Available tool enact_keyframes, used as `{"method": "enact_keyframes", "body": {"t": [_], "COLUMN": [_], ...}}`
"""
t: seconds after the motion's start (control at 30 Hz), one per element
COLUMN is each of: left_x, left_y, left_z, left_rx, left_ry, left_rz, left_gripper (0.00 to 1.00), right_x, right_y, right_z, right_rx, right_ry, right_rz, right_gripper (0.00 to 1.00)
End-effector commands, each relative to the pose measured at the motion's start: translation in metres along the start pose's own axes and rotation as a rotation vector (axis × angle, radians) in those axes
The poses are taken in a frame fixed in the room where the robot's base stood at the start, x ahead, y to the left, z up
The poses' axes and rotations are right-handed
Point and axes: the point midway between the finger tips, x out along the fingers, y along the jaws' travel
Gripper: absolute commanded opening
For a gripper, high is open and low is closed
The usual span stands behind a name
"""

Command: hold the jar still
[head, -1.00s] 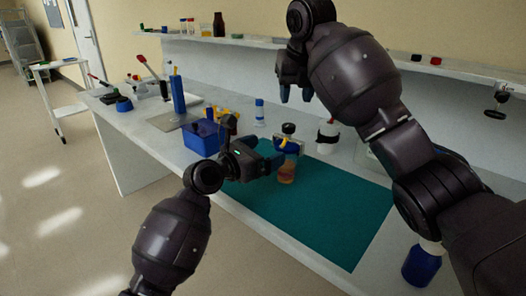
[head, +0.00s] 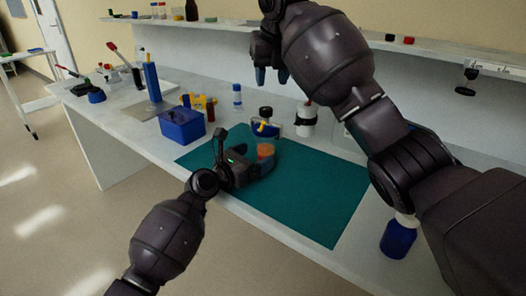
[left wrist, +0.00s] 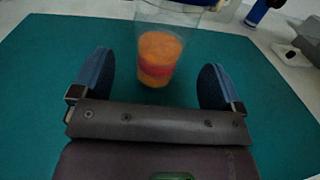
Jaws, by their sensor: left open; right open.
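A clear jar with orange and red contents (head: 265,151) stands upright on the teal mat (head: 312,200). In the left wrist view the jar (left wrist: 158,55) sits between the two blue fingers, with a gap on each side, and its top is cut off. My left gripper (head: 262,165) is open, low over the mat, and hides the jar's lower part in the head view. My right gripper (head: 271,76) is open and empty, raised above the back of the bench and well apart from the jar.
A blue bottle (head: 398,238) is at the front right. The mat's right part is clear.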

Motion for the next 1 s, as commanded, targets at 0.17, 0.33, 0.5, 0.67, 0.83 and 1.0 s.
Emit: {"method": "enact_keyframes", "body": {"t": [0.17, 0.33, 0.5, 0.67, 0.83, 1.0], "left_x": [0.023, 0.035, 0.039, 0.039, 0.039, 0.038], "left_y": [0.0, 0.0, 0.0, 0.0, 0.0, 0.0], "left_z": [0.0, 0.0, 0.0, 0.0, 0.0, 0.0], "left_rx": [-0.001, -0.001, 0.0, 0.0, 0.0, 0.0], "left_ry": [0.001, 0.001, 0.0, 0.0, 0.0, 0.0], "left_rz": [-0.001, 0.0, 0.001, 0.001, 0.0, 0.0], "left_gripper": [0.92, 0.92, 0.92, 0.92, 0.76, 0.49], "right_x": [0.001, 0.001, 0.001, 0.001, 0.001, 0.001], "right_y": [0.0, 0.0, 0.0, 0.0, 0.0, 0.0], "right_z": [0.0, 0.0, 0.0, 0.0, 0.0, 0.0], "right_rx": [0.0, 0.0, 0.0, 0.0, 0.0, 0.0], "right_ry": [0.001, 0.001, 0.001, 0.001, 0.001, 0.001], "right_rz": [0.0, 0.0, 0.0, 0.0, 0.0, 0.0], "right_gripper": [0.43, 0.43, 0.43, 0.43, 0.43, 0.43]}}
